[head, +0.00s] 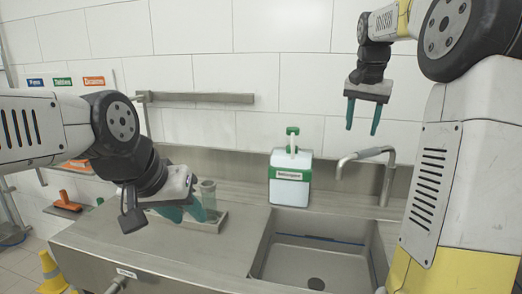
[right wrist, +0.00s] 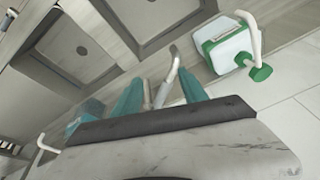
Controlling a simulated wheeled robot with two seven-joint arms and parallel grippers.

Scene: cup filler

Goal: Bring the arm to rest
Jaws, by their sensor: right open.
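My right gripper (head: 363,115) is raised in front of the tiled wall, high above the sink. Its two teal fingers point down, apart and empty; they also show in the right wrist view (right wrist: 160,92). My left gripper (head: 183,212) is low over the left part of the steel counter. Its teal fingers are beside a grey, clear-looking cup (head: 208,192) that stands at a shallow metal tray (head: 214,225). My left wrist hides part of the tray, and I cannot tell whether those fingers touch anything.
A white and green dispenser (head: 290,178) stands behind the sink (head: 315,262), with a curved faucet (head: 365,155) to its right. The dispenser also shows in the right wrist view (right wrist: 228,45). A wall rail (head: 200,97) runs behind the counter. A yellow cone (head: 50,272) stands on the floor.

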